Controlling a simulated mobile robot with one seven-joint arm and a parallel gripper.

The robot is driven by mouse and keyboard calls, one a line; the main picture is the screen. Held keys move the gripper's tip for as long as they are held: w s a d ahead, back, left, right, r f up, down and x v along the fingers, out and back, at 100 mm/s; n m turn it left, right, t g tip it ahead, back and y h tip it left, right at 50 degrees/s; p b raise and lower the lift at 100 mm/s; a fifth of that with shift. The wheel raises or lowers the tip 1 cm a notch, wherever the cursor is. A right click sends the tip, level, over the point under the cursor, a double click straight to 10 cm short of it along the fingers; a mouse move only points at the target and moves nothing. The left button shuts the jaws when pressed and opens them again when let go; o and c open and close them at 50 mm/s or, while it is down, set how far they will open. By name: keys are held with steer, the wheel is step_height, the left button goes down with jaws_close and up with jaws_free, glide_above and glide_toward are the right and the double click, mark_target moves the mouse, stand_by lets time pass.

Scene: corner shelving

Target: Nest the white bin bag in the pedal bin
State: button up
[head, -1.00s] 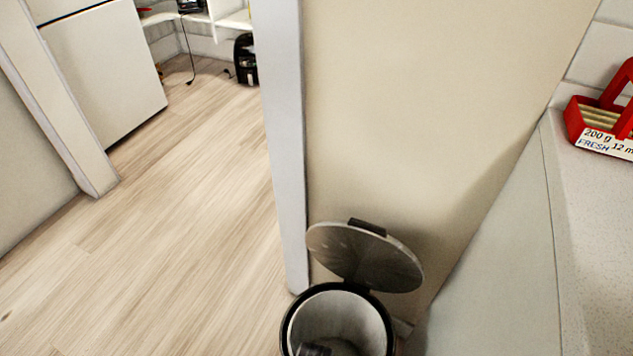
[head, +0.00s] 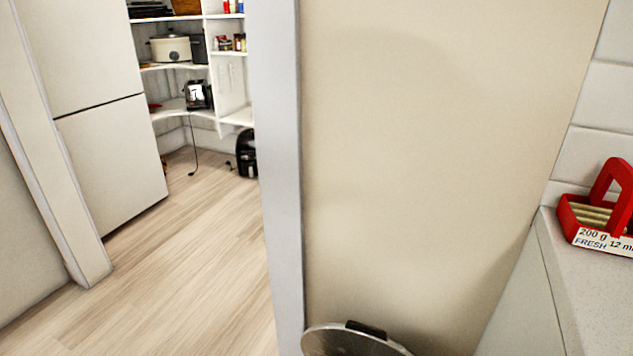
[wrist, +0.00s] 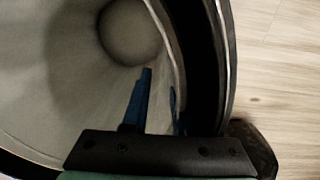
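The pedal bin's raised round metal lid (head: 350,343) shows at the bottom edge of the head view; the bin's body is below that picture. In the wrist view I look down into the bin, past its dark rim (wrist: 214,60). A pale, smooth lining (wrist: 60,90) covers the inside down to a round bottom; I cannot tell whether it is the white bin bag or the bin's own inner wall. My gripper (wrist: 160,88) is at the bin's mouth near the rim, its blue fingers pointing inward and apart. The right finger is partly hidden by a pale edge.
A beige wall (head: 420,150) stands behind the bin, with a white door frame (head: 277,180) on its left. A counter at right holds a red basket (head: 595,215). Wooden floor (head: 190,270) is clear at left, leading to corner shelving (head: 180,66).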

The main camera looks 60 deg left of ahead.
steer(key=shift+s+d+f, duration=0.1)
steer(key=shift+s+d, duration=0.05)
steer(key=shift+s, duration=0.15)
step_height(320, 180, up, 13)
steer(key=p, duration=0.7)
steer(key=shift+p, duration=0.3)
